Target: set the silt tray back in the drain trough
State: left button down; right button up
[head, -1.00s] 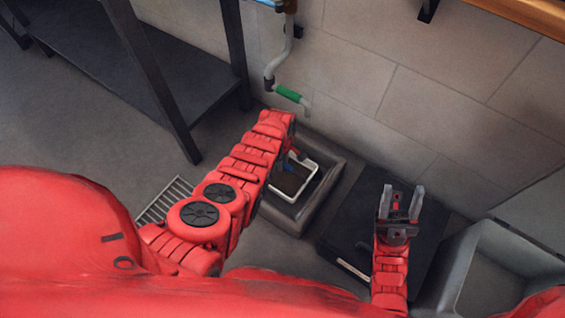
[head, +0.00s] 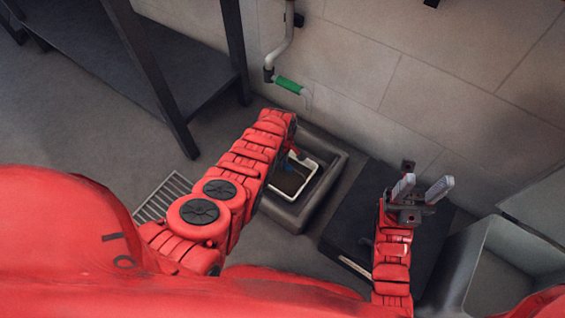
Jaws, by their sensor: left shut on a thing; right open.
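The silt tray (head: 309,181) is a white-rimmed box with a dark brown inside. It sits inside the opening of the grey drain trough (head: 333,178) by the wall; whether it rests on the trough's bottom cannot be told. My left gripper (head: 289,161) is over the tray's far left part, shut on the tray at a small blue part. My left arm hides the tray's left side and most of that gripper. My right gripper (head: 421,189) is open and empty, fingers pointing up and right, above a dark slab.
The dark slab (head: 345,225) lies right of the trough. A grey bin (head: 468,265) stands at the far right. A pipe with a green sleeve (head: 288,85) hangs on the wall above the trough. A floor grate (head: 165,195) and a dark metal rack (head: 160,85) are at the left.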

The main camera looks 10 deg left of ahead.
pick_arm(q)
jog(key=shift+f, duration=0.2)
dwell(0.5)
jog(key=c, duration=0.6)
grip_release()
jog(key=shift+c, duration=0.2)
